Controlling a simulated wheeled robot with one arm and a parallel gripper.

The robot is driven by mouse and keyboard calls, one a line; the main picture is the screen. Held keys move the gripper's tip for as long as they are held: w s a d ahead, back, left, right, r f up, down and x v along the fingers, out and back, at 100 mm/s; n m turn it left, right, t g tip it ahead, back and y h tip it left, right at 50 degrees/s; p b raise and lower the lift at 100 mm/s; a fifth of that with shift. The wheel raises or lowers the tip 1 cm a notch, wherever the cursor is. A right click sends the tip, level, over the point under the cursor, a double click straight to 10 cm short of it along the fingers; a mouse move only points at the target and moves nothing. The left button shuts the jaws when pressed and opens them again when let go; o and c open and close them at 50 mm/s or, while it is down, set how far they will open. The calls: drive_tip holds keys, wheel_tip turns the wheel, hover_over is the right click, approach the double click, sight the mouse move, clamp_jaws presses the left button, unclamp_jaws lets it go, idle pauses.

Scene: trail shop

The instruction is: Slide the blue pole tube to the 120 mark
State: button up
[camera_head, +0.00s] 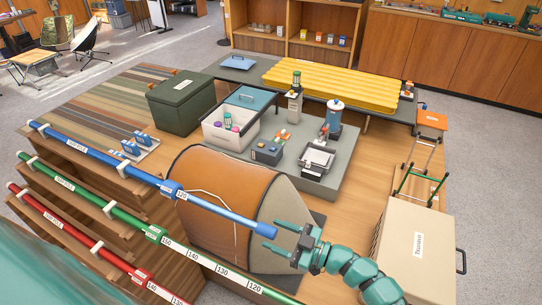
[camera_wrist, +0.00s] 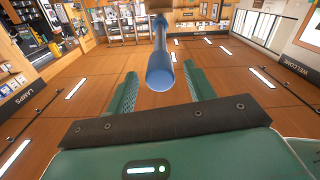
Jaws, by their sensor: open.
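The blue pole (camera_head: 106,157) lies slantwise in white holders at the left of the head view. A darker blue collar (camera_head: 168,189) sits along it, with a white label reading 120 (camera_head: 181,195) directly beside the collar. Beyond the label, the blue pole tube (camera_head: 228,215) reaches right over the orange tent to a free end. My gripper (camera_head: 277,236) is open at that end. In the wrist view, the tube's round end (camera_wrist: 160,75) appears between the open fingers of my gripper (camera_wrist: 160,86), with no visible contact.
A green pole (camera_head: 115,211) and a red pole (camera_head: 85,239) run parallel, nearer the front. An orange and tan tent (camera_head: 202,160) stands under the tube's end. A beige box (camera_head: 400,245) stands right of my arm. A grey platform (camera_head: 340,165) holds small goods behind.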

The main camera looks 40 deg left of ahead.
drive_tip(key=b+v, duration=0.3)
drive_tip(key=v, duration=1.2)
drive_tip(key=shift+d, duration=0.1)
